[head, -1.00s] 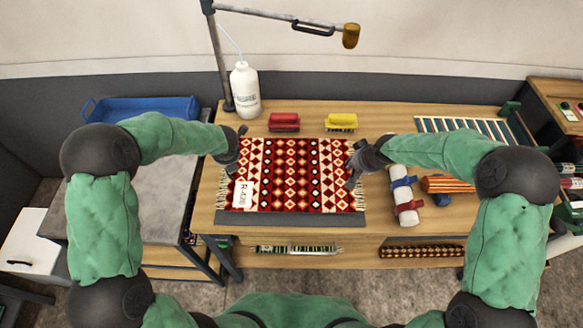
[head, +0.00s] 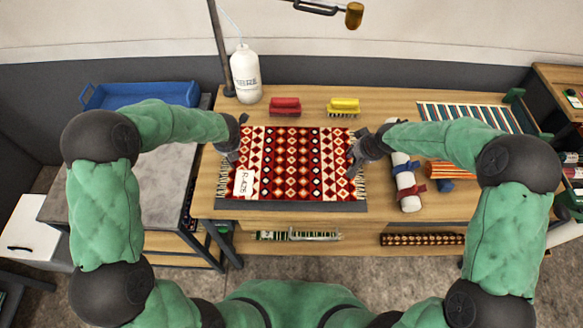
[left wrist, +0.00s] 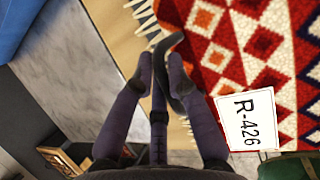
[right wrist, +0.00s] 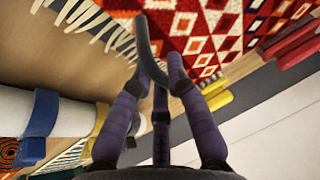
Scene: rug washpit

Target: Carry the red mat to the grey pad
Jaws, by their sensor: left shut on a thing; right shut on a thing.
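The red mat (head: 293,165), patterned in red, black and cream with fringed ends and a white R-426 tag (head: 244,183), is spread flat over the wooden table. A dark grey pad (head: 290,206) shows as a strip along the mat's front edge; the rest is hidden beneath the mat. My left gripper (head: 234,151) is shut on the mat's left fringed end, and my right gripper (head: 358,160) is shut on its right end. The pinched edges are largely hidden by the fingers. I cannot tell how far the mat is above the pad.
Red (head: 285,106) and yellow (head: 343,107) brushes and a white bottle (head: 246,73) stand behind the mat. A strapped white roll (head: 406,180) lies close right of my right gripper. A blue tray (head: 140,94) rests on the grey-topped side table (head: 165,195) at left.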

